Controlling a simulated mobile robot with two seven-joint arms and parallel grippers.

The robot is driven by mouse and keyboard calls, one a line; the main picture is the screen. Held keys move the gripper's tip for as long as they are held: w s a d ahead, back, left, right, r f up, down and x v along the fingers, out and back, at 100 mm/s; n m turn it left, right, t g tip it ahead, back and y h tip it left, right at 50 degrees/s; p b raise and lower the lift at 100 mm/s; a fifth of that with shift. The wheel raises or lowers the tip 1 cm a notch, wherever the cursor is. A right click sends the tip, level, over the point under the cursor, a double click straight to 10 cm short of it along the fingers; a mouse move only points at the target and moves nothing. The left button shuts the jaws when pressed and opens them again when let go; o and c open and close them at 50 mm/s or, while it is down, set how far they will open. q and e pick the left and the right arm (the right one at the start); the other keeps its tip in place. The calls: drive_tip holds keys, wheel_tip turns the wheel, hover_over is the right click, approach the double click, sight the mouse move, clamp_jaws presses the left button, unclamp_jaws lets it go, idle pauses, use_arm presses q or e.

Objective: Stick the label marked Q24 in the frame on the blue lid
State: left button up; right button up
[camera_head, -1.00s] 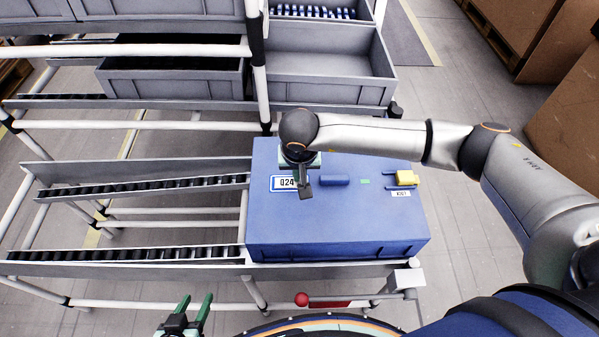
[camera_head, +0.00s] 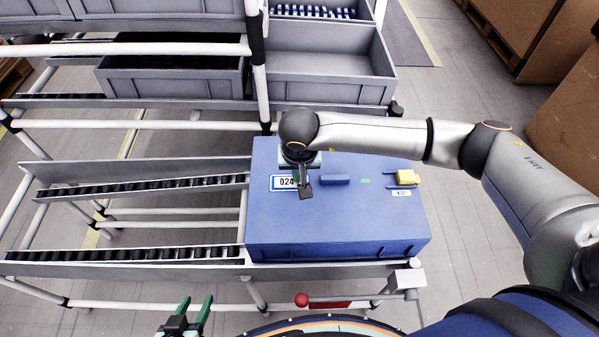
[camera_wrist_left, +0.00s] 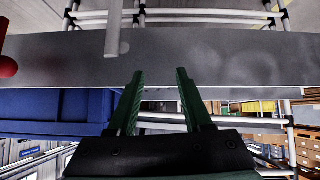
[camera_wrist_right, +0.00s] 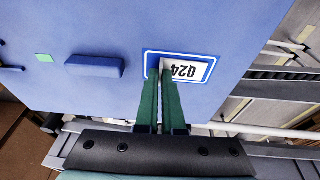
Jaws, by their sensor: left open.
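The blue lid (camera_head: 345,225) lies flat on the blue box on the lower rack. Its white-outlined frame (camera_wrist_right: 149,55) is near the lid's left edge in the head view. The white label marked Q24 (camera_wrist_right: 190,69) lies in or just over this frame, looking slightly askew; whether it is flat on the lid I cannot tell. My right gripper (camera_wrist_right: 160,68) points down at one end of the label, its fingertips nearly together on that edge and covering part of the frame. My left gripper (camera_head: 196,299) is open and empty in front of the rack; it also shows in the left wrist view (camera_wrist_left: 160,73).
A blue raised handle (camera_head: 335,180), a small green square (camera_head: 366,182), a yellow piece (camera_head: 405,177) and another small white label (camera_head: 401,193) are on the lid. A red-knobbed lever (camera_head: 302,299) is at the rack's front. Grey bins (camera_head: 330,65) stand behind.

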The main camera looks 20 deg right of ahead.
drive_tip(key=o, duration=0.5)
drive_tip(key=v, duration=1.2)
drive_tip(key=shift+s+r, duration=0.1)
drive_tip(key=shift+r, duration=0.15)
